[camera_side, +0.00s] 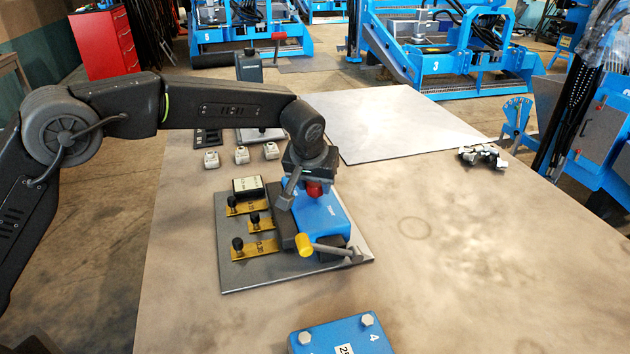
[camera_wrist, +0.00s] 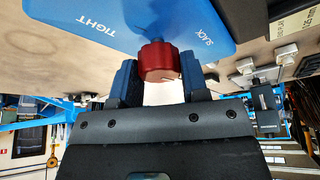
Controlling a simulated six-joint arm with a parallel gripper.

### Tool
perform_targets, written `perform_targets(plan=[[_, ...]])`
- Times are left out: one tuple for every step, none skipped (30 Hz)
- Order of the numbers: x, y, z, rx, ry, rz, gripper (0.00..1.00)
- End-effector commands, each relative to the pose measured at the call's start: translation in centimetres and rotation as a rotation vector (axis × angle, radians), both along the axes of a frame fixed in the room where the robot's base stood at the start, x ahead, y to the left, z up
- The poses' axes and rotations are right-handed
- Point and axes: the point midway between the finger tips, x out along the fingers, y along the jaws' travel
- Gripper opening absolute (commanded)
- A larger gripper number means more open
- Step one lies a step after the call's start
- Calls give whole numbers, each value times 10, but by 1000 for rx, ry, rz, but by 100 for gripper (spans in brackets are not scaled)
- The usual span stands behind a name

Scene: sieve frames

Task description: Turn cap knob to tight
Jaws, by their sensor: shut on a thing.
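The red cap knob (camera_side: 313,189) sits on top of the blue block (camera_side: 326,215), which stands on a grey metal plate (camera_side: 240,280). My gripper (camera_side: 310,180) comes down from above and is shut on the knob. In the wrist view the red knob (camera_wrist: 158,62) is between my gripper's two dark fingers (camera_wrist: 158,72). The blue face there (camera_wrist: 175,20) bears the words TIGHT at left and SLACK at right. The knob's far side and any pointer mark are hidden, so its setting cannot be told.
A lever with a yellow end (camera_side: 305,245) lies at the block's front. Brass strips with black knobs (camera_side: 255,250) and a white-labelled dark block (camera_side: 248,185) are to the left. A blue box with bolts (camera_side: 340,335) is at the front. The table's right side is mostly clear.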

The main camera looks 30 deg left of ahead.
Motion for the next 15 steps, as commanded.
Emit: perform_targets(plan=[[0,0,0,0,1,-11,18],[0,1,0,0,1,-22,18],[0,1,0,1,0,-44,18],[0,1,0,0,1,-60,18],[0,1,0,-1,1,-75,18],[0,1,0,0,2,-94,18],[0,1,0,1,1,-105,18],[0,1,0,1,0,-114,18],[0,1,0,0,0,-121,18],[0,1,0,1,0,-124,18],[0,1,0,1,0,-126,18],[0,1,0,1,0,-126,18],[0,1,0,1,0,-125,18],[0,1,0,1,0,-125,18],[0,1,0,1,0,-125,18]])
